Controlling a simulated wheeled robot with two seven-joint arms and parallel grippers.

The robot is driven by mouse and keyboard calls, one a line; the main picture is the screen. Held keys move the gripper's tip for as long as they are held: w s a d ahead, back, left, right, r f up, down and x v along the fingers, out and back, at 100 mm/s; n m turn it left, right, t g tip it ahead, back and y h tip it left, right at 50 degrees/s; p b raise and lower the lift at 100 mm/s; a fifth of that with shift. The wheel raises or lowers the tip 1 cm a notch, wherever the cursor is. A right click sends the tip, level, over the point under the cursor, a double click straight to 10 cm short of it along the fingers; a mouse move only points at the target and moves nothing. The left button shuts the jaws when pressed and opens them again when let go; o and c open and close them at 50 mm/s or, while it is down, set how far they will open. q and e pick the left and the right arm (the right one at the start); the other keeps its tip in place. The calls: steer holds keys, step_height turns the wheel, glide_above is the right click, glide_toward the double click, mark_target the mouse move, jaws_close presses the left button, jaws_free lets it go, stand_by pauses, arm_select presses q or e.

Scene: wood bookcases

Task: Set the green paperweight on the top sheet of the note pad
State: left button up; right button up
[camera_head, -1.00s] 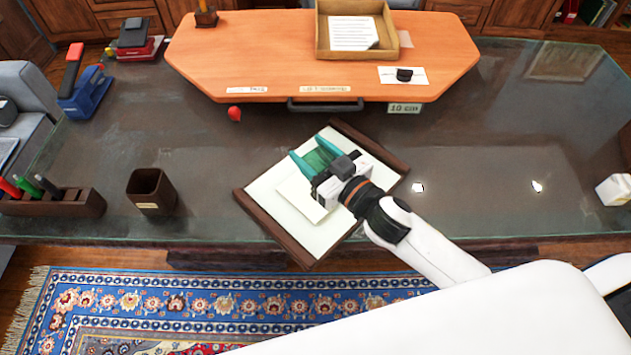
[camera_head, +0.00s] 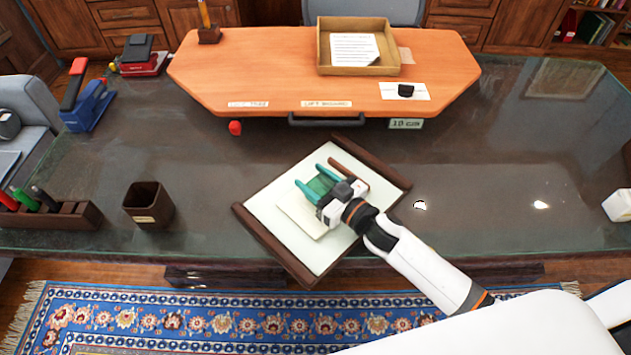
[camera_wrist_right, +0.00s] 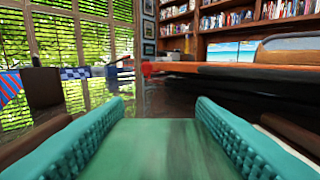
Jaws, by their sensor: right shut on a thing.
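The green paperweight (camera_head: 320,185) is a block between the teal fingers of my right gripper (camera_head: 309,176), which is shut on it. In the right wrist view the paperweight (camera_wrist_right: 160,150) fills the space between both fingers (camera_wrist_right: 160,105). The note pad (camera_head: 297,219) is a cream square on the pale desk blotter. The gripper and paperweight are over its upper right side, covering part of it. I cannot tell whether the paperweight touches the top sheet. My left gripper is not in view.
The blotter (camera_head: 268,218) has dark wood side rails, and a brown bar (camera_head: 348,173) lies beside my gripper. A brown cup (camera_head: 149,204) and pen rack (camera_head: 70,216) stand left. An orange raised board (camera_head: 250,75) carries a wooden tray (camera_head: 390,68).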

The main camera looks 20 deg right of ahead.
steer(key=shift+f, duration=0.2)
steer(key=o, duration=1.3)
steer(key=shift+r, duration=0.1)
steer(key=shift+s+d, duration=0.2)
steer(key=shift+s, duration=0.15)
steer(key=b+v, duration=0.1)
steer(key=v, duration=1)
steer(key=shift+s, duration=0.15)
